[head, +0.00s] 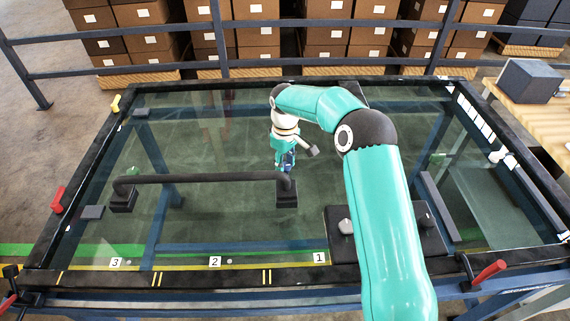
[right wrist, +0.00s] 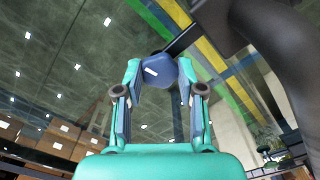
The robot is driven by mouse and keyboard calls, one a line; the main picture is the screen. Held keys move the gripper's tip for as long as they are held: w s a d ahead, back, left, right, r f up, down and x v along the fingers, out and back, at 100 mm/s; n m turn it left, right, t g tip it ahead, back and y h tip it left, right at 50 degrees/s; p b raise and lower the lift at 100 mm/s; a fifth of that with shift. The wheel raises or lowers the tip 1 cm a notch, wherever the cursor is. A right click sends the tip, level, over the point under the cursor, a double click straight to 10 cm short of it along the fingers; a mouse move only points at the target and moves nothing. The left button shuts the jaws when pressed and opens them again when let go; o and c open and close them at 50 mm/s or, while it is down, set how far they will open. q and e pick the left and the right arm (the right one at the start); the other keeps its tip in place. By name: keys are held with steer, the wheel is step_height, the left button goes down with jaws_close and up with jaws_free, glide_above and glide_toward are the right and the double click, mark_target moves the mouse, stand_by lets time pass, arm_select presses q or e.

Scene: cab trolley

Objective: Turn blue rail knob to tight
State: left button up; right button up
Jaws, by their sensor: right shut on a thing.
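The blue rail knob (head: 288,160) sits at the right end of the black rail (head: 205,179), above its end block, on the glass pane. In the right wrist view the knob (right wrist: 160,71) is blue and faceted, with a white mark on its face. The gripper partly hides the knob in the head view. My left gripper is not in view.
The glass pane lies in a black frame (head: 200,278) with number labels along the near edge. A dark plate with a grey knob (head: 346,227) lies right of the rail. Red clamp handles (head: 489,272) stick out at the frame's edges. A railing and boxes stand behind.

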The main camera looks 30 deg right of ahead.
steer(key=m, duration=0.4)
steer(key=shift+w+r+m+b, duration=0.1)
steer(key=shift+m+b, duration=0.2)
steer(key=shift+m, duration=0.1)
steer(key=m, duration=0.5)
steer(key=shift+a+b, duration=0.1)
steer(key=shift+b, duration=0.2)
steer(key=m, duration=0.5)
steer(key=shift+m+b, duration=0.3)
steer(key=shift+m, duration=0.1)
steer(key=m, duration=0.4)
steer(key=shift+w+m, duration=0.1)
steer(key=shift+m, duration=0.2)
steer(key=o, duration=0.9)
steer(key=shift+o, duration=1.2)
